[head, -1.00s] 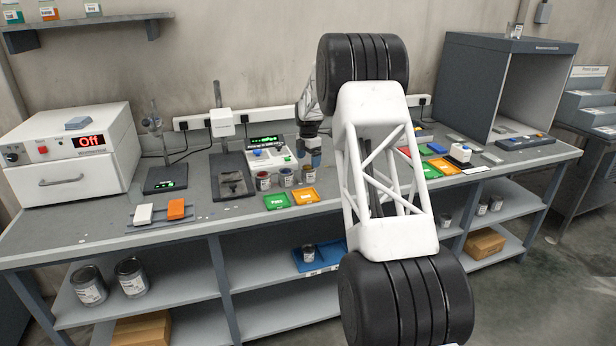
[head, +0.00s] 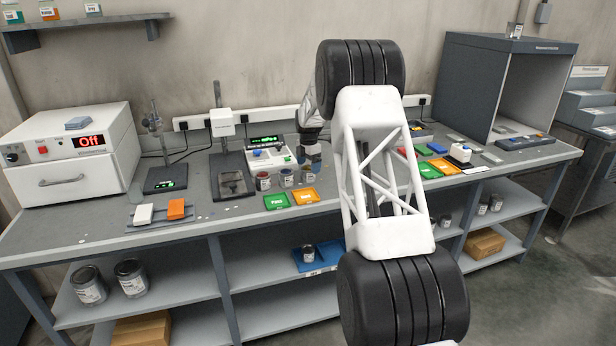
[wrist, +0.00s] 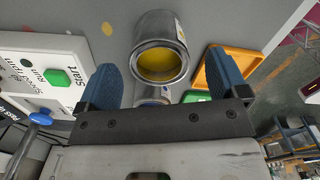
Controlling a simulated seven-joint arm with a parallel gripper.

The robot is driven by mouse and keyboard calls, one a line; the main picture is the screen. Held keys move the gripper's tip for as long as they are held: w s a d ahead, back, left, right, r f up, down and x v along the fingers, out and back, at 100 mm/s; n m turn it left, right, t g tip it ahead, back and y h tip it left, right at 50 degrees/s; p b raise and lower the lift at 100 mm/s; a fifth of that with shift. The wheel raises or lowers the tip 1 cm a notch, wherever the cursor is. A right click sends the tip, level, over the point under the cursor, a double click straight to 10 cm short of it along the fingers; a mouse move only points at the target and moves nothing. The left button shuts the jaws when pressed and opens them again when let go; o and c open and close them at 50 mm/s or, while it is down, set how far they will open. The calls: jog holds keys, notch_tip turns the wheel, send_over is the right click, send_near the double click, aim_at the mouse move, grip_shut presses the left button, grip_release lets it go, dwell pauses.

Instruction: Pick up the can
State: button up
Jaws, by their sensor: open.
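Three small open metal cans stand in a row on the bench in the head view: a left can (head: 263,181), a middle can (head: 286,178) and a right can (head: 309,175). My gripper (head: 311,163) is just above and behind the right can. In the wrist view a can with yellow paint inside (wrist: 160,28) lies ahead between the two blue fingers of my gripper (wrist: 162,64). The fingers are apart, and nothing is clamped. Part of another can (wrist: 150,92) shows lower between the fingers, mostly hidden by the gripper body.
Green (head: 277,202) and orange (head: 305,197) trays lie in front of the cans. A white device with buttons (head: 268,157) stands close behind them, and its green Start button (wrist: 56,77) is near the left finger. A balance stand (head: 232,180) is left of it.

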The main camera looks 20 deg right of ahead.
aim_at(308, 175)
jog(key=shift+a+f, duration=0.1)
jog(key=shift+f, duration=2.55)
jog(key=c, duration=1.1)
jog(key=shift+r, duration=0.15)
jog(key=shift+o, duration=0.2)
jog(key=shift+r, duration=1.75)
jog(key=s+a, duration=0.1)
jog(key=s, duration=0.4)
jog(key=s+r, duration=0.1)
jog(key=s, duration=0.4)
jog(key=s+a, duration=0.1)
jog(key=s, duration=0.4)
jog(key=shift+s+a+r, duration=0.15)
jog(key=shift+s+a, duration=0.2)
